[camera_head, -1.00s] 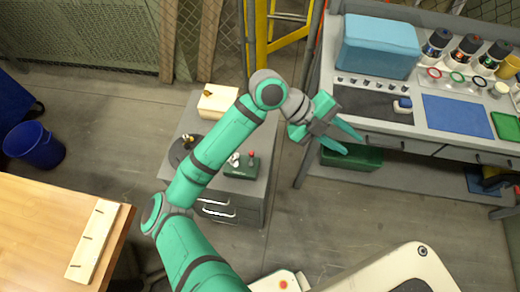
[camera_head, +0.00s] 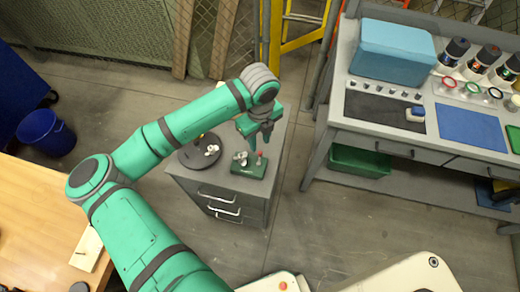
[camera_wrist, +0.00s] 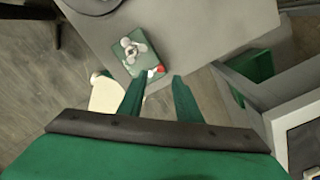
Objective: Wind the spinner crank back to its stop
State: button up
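A small green box (camera_head: 250,170) sits on the grey cabinet top, with a white lobed spinner (camera_head: 241,157) and a red knob (camera_head: 259,155) on it. I take these as the spinner and its crank; the crank's angle and stop are not clear. In the wrist view the green box (camera_wrist: 120,48), white spinner (camera_wrist: 133,49) and red knob (camera_wrist: 158,69) lie ahead of my fingers. My gripper (camera_head: 262,143) points down over the green box. In the wrist view its fingers (camera_wrist: 158,80) are spread and empty, with the red knob near the gap between their tips; contact is not evident.
A dark round disc (camera_head: 192,158) with small fittings lies left of the box on the grey cabinet (camera_head: 275,150). The workbench (camera_head: 339,95) stands right, with a green bin (camera_head: 358,161) below it. Floor between them is clear. A wooden table (camera_head: 30,215) is at lower left.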

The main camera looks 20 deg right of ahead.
aim_at(260, 153)
notch_tip(260, 153, down, 7)
jog(key=shift+r, duration=0.1)
jog(key=shift+c, duration=0.3)
grip_shut()
